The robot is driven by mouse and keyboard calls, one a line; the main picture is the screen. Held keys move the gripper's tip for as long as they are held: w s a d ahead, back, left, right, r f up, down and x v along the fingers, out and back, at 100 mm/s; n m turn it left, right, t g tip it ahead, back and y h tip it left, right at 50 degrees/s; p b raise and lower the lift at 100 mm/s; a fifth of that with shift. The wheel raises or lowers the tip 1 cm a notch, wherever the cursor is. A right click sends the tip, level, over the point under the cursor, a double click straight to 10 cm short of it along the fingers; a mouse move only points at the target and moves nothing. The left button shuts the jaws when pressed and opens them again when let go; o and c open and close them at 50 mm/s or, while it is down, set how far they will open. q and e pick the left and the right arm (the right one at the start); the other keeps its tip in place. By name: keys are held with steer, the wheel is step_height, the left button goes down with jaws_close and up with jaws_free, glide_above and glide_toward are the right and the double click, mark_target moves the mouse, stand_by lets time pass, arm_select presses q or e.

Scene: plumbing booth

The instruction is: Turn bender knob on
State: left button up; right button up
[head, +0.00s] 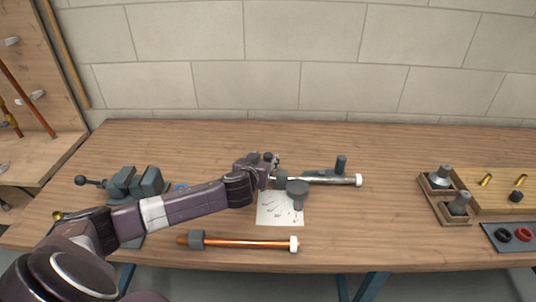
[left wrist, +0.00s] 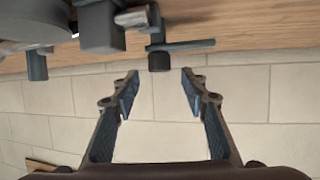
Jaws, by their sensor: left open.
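The grey pipe bender stands near the middle of the bench, with a round former (head: 297,188), a silver handle with a white end (head: 358,180) and an upright post (head: 341,163). My left gripper (head: 270,161) is at the bender's left end, largely covering that part in the head view. In the left wrist view the picture is upside down, and my left gripper (left wrist: 160,78) is open and empty. A dark knob-like piece with a thin side bar (left wrist: 159,60) sits just ahead, roughly centred between the fingertips and apart from them. My right gripper is not in view.
A copper pipe (head: 245,242) with a white end lies in front. A paper sheet (head: 272,215) lies under the bender. A grey vise (head: 140,184) stands behind my left arm. Wooden trays (head: 432,204) with fittings are at right. The bench between is clear.

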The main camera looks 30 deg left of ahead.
mark_target(268, 155)
arm_select(q)
steer(key=x, duration=0.2)
steer(key=shift+w+a+f, duration=0.1)
steer(key=shift+w, duration=0.3)
steer(key=shift+w+a+f, duration=0.15)
steer(key=shift+w+f, duration=0.15)
steer(key=shift+w, duration=0.3)
steer(key=shift+w+f, duration=0.1)
steer(key=shift+w, duration=0.05)
steer(key=shift+a, duration=0.1)
steer(key=shift+c, duration=1.7)
steer(key=c, duration=0.5)
jaws_close()
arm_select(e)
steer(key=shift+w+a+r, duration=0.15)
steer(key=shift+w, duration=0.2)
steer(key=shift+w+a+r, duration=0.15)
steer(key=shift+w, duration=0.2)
